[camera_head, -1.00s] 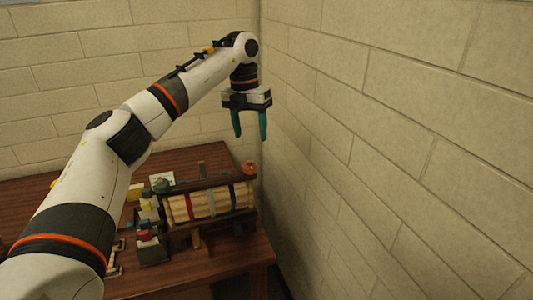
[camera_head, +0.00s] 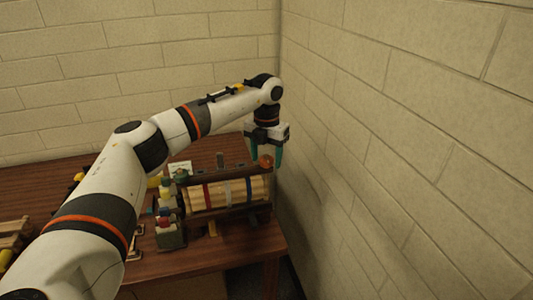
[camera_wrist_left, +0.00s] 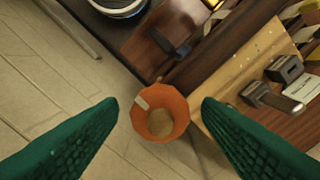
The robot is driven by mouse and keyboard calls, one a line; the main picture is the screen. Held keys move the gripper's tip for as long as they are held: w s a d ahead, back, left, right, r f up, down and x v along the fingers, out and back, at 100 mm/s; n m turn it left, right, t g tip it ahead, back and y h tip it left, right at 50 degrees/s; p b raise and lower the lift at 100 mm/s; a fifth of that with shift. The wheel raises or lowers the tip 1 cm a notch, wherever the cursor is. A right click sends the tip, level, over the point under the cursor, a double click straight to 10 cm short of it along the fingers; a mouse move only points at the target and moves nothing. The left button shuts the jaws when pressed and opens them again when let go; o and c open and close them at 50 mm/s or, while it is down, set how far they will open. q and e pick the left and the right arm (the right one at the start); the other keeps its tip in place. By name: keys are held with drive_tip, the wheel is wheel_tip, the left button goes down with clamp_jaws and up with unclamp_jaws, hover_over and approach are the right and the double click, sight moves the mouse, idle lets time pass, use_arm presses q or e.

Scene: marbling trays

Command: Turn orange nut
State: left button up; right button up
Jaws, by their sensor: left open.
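The orange nut (camera_wrist_left: 160,113) shows in the left wrist view as a faceted orange ring with a pale round centre and a small light tag on its rim. In the head view the orange nut (camera_head: 266,161) is a small orange shape at the right end of a dark wooden rack. My left gripper (camera_head: 267,158) is open and points down over that end of the rack. In the left wrist view its two green fingers (camera_wrist_left: 160,105) lie on either side of the nut, apart from it in the picture. The height gap is unclear. My right gripper is not in view.
The rack holds a pale rolled bundle (camera_head: 225,193) with coloured bands. A box of small bottles (camera_head: 170,236) stands left of it on the brown table (camera_head: 190,264). The block wall (camera_head: 400,150) is close on the right. Metal clamps (camera_wrist_left: 284,70) show near the nut.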

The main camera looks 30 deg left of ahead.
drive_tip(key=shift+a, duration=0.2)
use_arm(q)
drive_tip(key=c, duration=1)
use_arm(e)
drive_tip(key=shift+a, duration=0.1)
use_arm(q)
drive_tip(key=shift+m, duration=0.3)
drive_tip(key=m, duration=1.1)
drive_tip(key=shift+m, duration=1.6)
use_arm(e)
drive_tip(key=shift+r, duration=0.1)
use_arm(q)
drive_tip(key=shift+f, duration=0.1)
